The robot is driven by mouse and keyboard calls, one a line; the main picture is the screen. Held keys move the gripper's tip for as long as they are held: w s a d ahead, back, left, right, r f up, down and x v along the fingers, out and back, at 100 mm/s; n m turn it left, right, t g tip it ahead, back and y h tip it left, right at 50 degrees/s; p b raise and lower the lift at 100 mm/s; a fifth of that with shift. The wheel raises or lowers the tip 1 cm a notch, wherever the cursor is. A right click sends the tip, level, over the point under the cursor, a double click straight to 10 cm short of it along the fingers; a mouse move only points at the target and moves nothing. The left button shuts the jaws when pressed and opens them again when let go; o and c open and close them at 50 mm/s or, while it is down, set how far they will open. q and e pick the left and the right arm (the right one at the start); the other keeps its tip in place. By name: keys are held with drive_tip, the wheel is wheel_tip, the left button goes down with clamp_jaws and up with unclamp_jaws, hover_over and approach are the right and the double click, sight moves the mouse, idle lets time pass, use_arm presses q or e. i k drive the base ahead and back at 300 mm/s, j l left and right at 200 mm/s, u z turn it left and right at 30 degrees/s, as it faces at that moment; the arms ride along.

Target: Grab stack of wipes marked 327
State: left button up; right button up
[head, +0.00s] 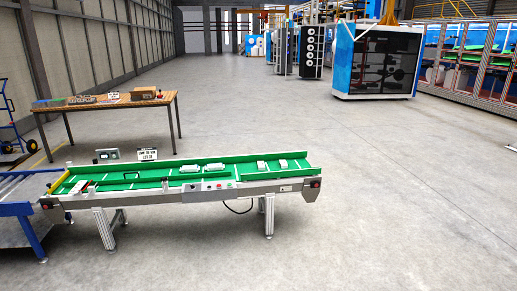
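Several small white packs lie on the green conveyor belt. One pair, a left pack (190,169) and a right pack (214,167), sits near the middle. Another pair, a left pack (262,165) and a right pack (284,163), sits on the upper right section. They may be stacks of wipes, but no number 327 can be read on any of them. Neither of my grippers is in view.
A wooden table (158,101) behind holds a brown box (143,93) and small trays. A blue hand truck (10,125) stands left. Floor right of the conveyor is clear.

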sight(283, 163)
drive_tip(key=i, duration=0.7)
drive_tip(key=i+j+z, duration=0.15)
drive_tip(key=i, duration=1.3)
drive_tip(key=i+l+u, duration=0.1)
drive_tip(key=u, duration=0.3)
drive_tip(key=l+u, duration=0.1)
drive_tip(key=u, duration=0.25)
drive_tip(key=i+l+u, duration=0.1)
drive_tip(key=u, duration=0.3)
